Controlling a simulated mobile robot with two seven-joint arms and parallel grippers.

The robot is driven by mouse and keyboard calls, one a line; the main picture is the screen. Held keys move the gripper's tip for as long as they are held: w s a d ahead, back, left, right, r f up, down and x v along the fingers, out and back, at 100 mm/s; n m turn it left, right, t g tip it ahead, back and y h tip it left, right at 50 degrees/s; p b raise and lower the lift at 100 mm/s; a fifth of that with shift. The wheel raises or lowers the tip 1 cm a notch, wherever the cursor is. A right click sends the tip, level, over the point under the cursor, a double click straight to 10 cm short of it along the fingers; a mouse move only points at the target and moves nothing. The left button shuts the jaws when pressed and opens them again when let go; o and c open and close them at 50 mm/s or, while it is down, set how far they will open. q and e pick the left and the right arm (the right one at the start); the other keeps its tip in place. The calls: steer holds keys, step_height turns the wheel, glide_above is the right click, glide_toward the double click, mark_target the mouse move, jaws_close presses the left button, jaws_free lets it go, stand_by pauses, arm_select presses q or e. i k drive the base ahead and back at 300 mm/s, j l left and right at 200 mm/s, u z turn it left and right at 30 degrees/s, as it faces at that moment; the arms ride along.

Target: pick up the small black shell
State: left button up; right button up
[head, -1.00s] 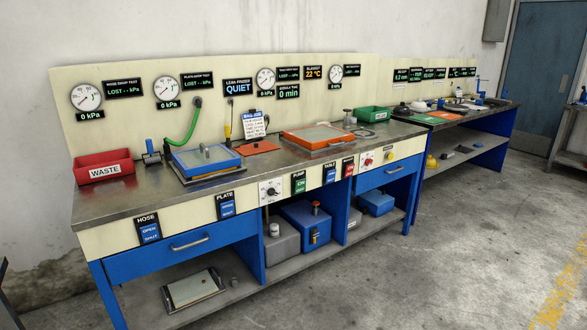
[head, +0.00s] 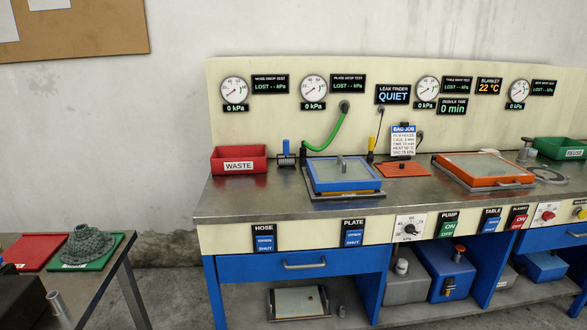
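I cannot make out a small black shell for certain in the head view. A dark grey-green, rough, dome-like piece (head: 88,244) sits on a green mat (head: 112,249) on the side table at the lower left. A black boxy thing (head: 22,302) is cut off by the left edge in front of it; I cannot tell what it is. Neither of my grippers is in view.
The side table also holds a red mat (head: 38,246) and a grey metal cylinder (head: 57,303). A floor gap separates it from the long workbench (head: 245,205), which bears a red waste bin (head: 239,160), a blue-framed plate (head: 345,174) and an orange-framed plate (head: 484,169).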

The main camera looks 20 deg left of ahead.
mark_target(86, 245)
steer(key=i+j+u, duration=0.1)
steer(key=i+u, duration=0.35)
steer(key=u, duration=0.25)
steer(key=i+u, duration=0.35)
steer(key=k, duration=0.1)
